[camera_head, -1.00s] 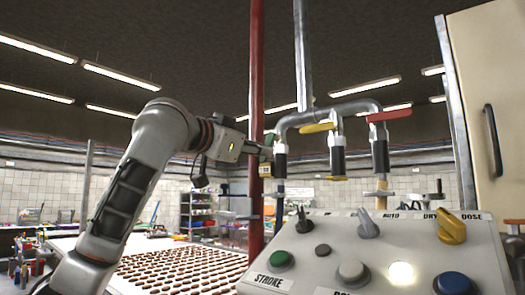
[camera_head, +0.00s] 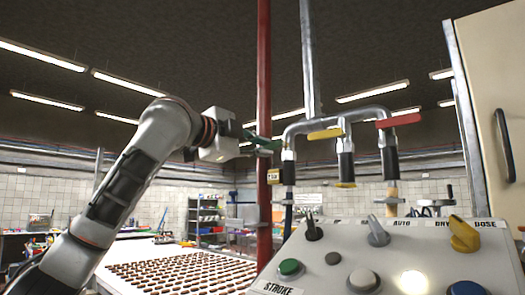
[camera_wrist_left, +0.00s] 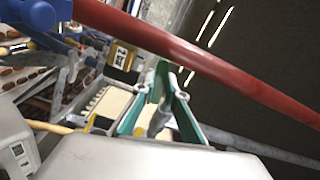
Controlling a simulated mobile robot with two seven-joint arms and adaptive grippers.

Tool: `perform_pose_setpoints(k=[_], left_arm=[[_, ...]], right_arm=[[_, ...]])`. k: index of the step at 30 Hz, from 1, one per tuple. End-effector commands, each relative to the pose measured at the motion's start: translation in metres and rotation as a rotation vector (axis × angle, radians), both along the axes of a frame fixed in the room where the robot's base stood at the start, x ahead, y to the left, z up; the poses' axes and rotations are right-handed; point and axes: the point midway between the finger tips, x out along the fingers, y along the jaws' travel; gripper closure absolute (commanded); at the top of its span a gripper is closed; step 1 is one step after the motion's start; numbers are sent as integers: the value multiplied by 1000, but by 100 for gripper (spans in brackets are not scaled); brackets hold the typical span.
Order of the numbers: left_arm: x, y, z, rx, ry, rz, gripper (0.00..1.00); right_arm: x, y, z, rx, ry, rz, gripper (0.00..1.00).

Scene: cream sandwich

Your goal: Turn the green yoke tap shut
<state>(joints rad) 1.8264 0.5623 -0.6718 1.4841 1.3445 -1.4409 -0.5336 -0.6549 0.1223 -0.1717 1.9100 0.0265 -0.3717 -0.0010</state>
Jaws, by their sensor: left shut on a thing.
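The green yoke tap is the leftmost outlet of the grey pipe manifold; its dark sleeve (camera_head: 289,172) hangs straight down. A green bar-like shape lies at its top left, between sleeve and wrist. Handle and fingers overlap there, so I cannot tell them apart in the head view. My left gripper (camera_head: 272,146) reaches in from the left and is shut at the tap's handle. In the left wrist view two teal bars converge at the gripper's tips (camera_wrist_left: 164,76), with a grey piece between them. How far the handle is turned is hidden. My right gripper is not in view.
A yellow lever (camera_head: 325,134) and a red lever (camera_head: 398,120) sit on the neighbouring outlets. A red vertical pipe (camera_head: 264,75) stands close by the gripper. A control panel (camera_head: 335,275) with knobs and buttons is below. A tray of brown biscuits (camera_head: 190,270) lies lower left.

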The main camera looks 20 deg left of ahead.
Motion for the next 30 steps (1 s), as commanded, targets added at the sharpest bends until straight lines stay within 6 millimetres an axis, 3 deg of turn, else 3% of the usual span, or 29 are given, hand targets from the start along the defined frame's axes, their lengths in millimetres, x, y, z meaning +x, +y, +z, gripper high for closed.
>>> perform_pose_setpoints(k=[12,29,30], left_arm=[[0,1,8,180,-67,0,100],[0,0,9,207,-77,-1,100],[0,0,9,207,-77,0,80]], right_arm=[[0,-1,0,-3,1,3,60],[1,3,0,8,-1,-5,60],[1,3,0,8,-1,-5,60]])
